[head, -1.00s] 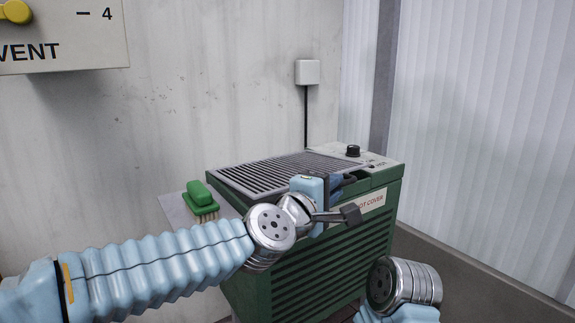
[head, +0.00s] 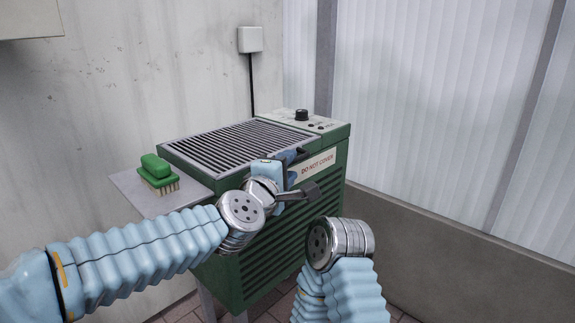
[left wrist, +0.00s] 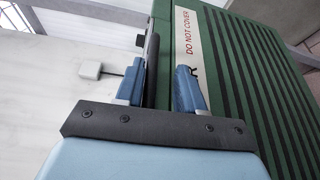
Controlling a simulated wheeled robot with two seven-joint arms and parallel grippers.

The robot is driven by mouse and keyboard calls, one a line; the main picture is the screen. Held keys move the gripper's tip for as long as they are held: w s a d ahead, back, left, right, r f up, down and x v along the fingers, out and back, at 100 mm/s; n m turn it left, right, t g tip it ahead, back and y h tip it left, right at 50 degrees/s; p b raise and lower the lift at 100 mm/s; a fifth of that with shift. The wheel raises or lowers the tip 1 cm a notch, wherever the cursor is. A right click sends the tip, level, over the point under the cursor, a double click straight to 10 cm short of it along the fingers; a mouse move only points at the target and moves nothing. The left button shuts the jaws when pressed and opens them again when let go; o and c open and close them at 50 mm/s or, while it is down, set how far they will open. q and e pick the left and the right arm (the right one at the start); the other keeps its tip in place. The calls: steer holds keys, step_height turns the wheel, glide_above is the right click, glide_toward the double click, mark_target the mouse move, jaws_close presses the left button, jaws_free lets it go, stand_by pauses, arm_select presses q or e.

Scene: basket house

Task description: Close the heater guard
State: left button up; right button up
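The heater guard (head: 237,146), a dark slatted grille in a pale frame, lies about flat on top of the green heater (head: 293,228). I cannot tell whether its front edge is fully down. My left gripper (head: 293,160) is at the front right of the guard. In the left wrist view, its two blue fingers (left wrist: 162,88) are apart, with a dark bar (left wrist: 152,62), apparently the guard's handle, between them, close to the left finger. A gap shows between the bar and the right finger. My right wrist shows low in front of the heater; its gripper is out of sight.
A green brush (head: 159,174) lies on a grey side shelf (head: 133,188) left of the heater. A control knob (head: 301,115) stands on the heater's back right top. A "DO NOT COVER" label (head: 318,166) is on the front. A white wall box (head: 250,39) hangs behind.

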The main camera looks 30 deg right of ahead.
arm_select(q)
steer(key=shift+r, duration=0.15)
steer(key=shift+s+a, duration=0.35)
steer(key=shift+a, duration=0.05)
steer(key=b+v, duration=0.1)
steer(key=v, duration=1.1)
steer(key=shift+s+a+b, duration=0.2)
steer(key=shift+a+b, duration=0.1)
steer(key=shift+a, duration=0.05)
steer(key=shift+d, duration=0.1)
